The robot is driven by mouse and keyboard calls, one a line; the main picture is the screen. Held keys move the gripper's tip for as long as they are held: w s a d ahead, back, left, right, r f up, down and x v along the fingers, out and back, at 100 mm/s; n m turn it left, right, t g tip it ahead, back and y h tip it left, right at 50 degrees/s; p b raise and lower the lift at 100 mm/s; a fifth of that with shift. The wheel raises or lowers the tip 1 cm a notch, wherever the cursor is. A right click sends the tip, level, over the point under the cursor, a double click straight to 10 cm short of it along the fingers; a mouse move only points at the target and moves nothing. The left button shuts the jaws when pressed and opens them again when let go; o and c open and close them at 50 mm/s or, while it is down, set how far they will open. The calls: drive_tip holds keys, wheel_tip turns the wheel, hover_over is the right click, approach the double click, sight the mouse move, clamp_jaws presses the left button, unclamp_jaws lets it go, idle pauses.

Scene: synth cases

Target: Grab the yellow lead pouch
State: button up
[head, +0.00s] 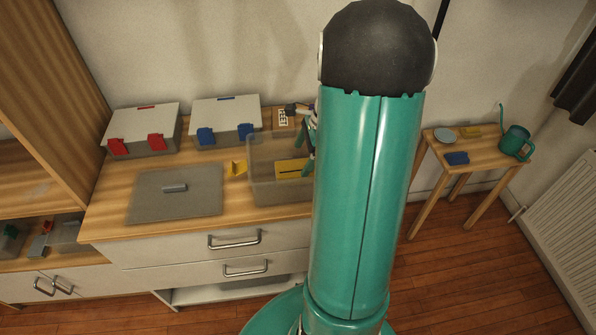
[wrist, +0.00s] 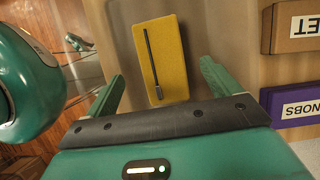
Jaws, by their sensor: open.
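The yellow pouch (head: 291,169) lies inside a clear open case (head: 262,193) on the wooden worktop. In the wrist view the yellow pouch (wrist: 174,45) shows flat, with a dark zip and a pull along it. My gripper (wrist: 160,85) is open and empty, with one teal finger on each side of the pouch's near end in that picture. Whether the fingers are down at the pouch's height I cannot tell. In the head view my arm hides the case's right side and most of my gripper.
A yellow latch (head: 237,168) sticks out at the case's left. A grey panel with a handle (head: 175,188) lies left of it. Red-latched (head: 140,130) and blue-latched (head: 226,121) cases stand behind. A side table (head: 485,150) at right holds a teal watering can (head: 516,142).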

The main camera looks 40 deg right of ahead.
sight(299, 167)
drive_tip(key=shift+d+x, duration=0.15)
drive_tip(key=shift+x, duration=1.4)
drive_tip(key=shift+d+x, duration=0.2)
drive_tip(key=shift+x, duration=1.35)
drive_tip(key=shift+s+f, duration=0.1)
drive_tip(key=shift+s, duration=0.05)
drive_tip(key=c, duration=1.1)
